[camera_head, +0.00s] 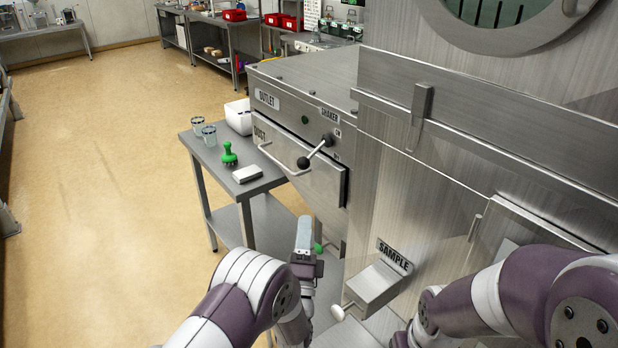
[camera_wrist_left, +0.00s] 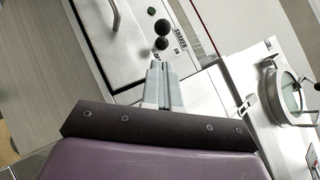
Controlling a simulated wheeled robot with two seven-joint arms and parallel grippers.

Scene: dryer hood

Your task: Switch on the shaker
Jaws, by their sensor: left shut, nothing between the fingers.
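The shaker switch (camera_head: 316,152) is a short metal lever with a black ball at each end, on the steel hood's front panel. It slants down to the left in the head view. The SHAKER label (camera_head: 329,116) and ON mark (camera_head: 338,133) are to its upper right. The switch's black balls (camera_wrist_left: 162,35) also show in the left wrist view, just beyond my fingertips. My left gripper (camera_head: 304,225) is shut and empty, below the switch and apart from it in the head view. It also shows in the wrist view (camera_wrist_left: 160,68). My right gripper is out of view.
A curved drawer handle (camera_head: 275,163) sits left of the switch. A side table (camera_head: 222,186) holds glasses, a green-handled item and a white box. The SAMPLE chute (camera_head: 373,285) juts out at the lower right of my left gripper. The floor at left is clear.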

